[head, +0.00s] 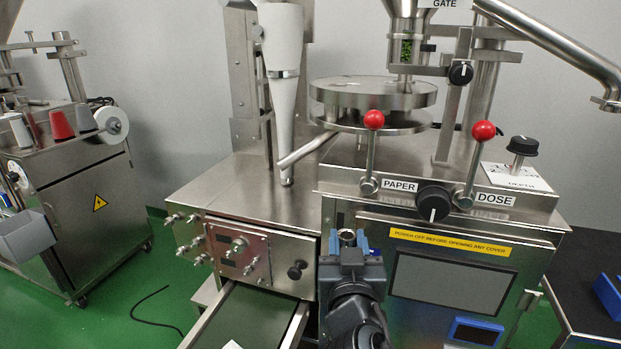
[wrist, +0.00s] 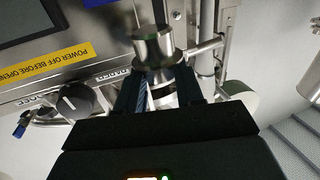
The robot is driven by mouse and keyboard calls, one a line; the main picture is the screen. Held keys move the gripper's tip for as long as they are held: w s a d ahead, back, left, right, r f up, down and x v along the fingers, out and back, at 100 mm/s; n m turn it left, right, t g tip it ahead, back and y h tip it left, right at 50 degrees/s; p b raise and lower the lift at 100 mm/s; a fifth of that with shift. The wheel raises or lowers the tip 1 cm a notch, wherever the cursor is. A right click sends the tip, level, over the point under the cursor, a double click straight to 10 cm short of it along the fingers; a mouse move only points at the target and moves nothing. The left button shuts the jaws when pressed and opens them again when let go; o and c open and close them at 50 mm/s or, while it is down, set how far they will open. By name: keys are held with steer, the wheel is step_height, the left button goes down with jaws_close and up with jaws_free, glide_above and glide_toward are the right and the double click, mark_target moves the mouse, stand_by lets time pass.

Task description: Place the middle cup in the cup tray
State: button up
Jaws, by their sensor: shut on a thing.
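My gripper (head: 348,246) is raised in front of the steel machine, left of its dark screen. It is shut on a small steel cup (head: 347,236), whose round rim shows between the fingers. In the wrist view the held steel piece (wrist: 153,46) is a short cylinder between the dark fingers, and the fingers hide part of it. I cannot pick out the cup tray for certain. A blue tray-like thing (head: 608,297) is cut off at the right edge, on a dark surface.
The machine front (head: 340,215) is close behind my gripper. Two red-knobbed levers (head: 373,120) and a black PAPER/DOSE knob (head: 433,203) stick out. A second machine (head: 85,200) stands far left.

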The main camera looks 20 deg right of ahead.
steer(key=s+d+f+n+y, duration=0.1)
steer(key=s+d+f+y, duration=0.1)
steer(key=f, duration=0.5)
steer(key=s+d+f+n+y, duration=0.1)
steer(key=d+f, duration=0.3)
steer(key=f, duration=0.3)
steer(key=s+d+f+n+y, duration=0.1)
steer(key=s+d+f+y, duration=0.1)
steer(key=f, duration=0.5)
steer(key=shift+s+d+f+t+y, duration=0.15)
steer(key=shift+s+d+t+y, duration=0.2)
steer(key=shift+d, duration=0.4)
steer(key=shift+s, duration=0.1)
